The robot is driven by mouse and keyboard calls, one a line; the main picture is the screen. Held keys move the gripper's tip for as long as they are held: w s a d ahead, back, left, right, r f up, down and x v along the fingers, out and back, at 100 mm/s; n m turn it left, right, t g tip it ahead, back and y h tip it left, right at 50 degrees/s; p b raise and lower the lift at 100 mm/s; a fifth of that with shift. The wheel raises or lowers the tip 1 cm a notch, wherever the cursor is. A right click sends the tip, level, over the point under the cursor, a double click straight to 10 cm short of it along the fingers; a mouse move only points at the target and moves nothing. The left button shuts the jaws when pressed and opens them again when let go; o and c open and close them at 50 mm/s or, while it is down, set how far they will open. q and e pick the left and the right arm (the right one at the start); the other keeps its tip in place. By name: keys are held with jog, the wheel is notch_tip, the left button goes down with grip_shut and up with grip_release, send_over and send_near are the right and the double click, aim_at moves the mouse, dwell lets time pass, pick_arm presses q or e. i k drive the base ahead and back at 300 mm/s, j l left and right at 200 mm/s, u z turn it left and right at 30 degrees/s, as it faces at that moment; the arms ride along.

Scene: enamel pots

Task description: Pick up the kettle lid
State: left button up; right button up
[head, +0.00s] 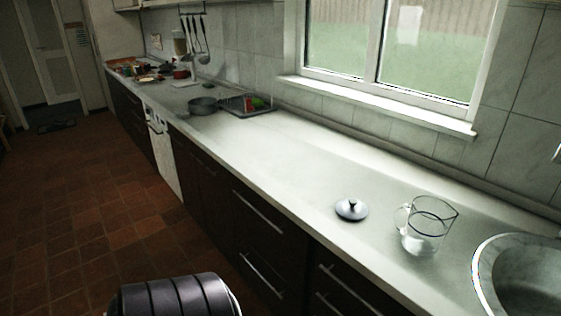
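A small round grey-blue lid (352,210) with a dark knob on top lies knob-up on the light countertop (300,180), in the right half of the head view. It lies apart from the glass to its right, and nothing touches it. I see no kettle that I can make out clearly. Neither gripper shows in this view, so I cannot tell where they are relative to the lid.
A clear glass jug (429,226) stands just right of the lid. A round sink (522,277) is at the far right. A dark pan (203,105) and a rack (248,104) stand farther along. Drawers (258,213) front the counter; the counter between pan and lid is clear.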

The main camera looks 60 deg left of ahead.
aim_at(352, 209)
jog(key=i+u, duration=0.1)
jog(key=u, duration=0.35)
jog(key=i+u, duration=0.1)
jog(key=u, duration=0.35)
jog(key=i+u, duration=0.1)
jog(key=u, duration=0.35)
jog(key=i+l+u, duration=0.1)
jog(key=u, duration=0.35)
jog(key=i+l, duration=0.35)
jog(key=l, duration=0.2)
jog(key=k+j+z, duration=0.1)
jog(key=j, duration=0.15)
jog(key=k+j+z, duration=0.15)
jog(key=j, duration=0.15)
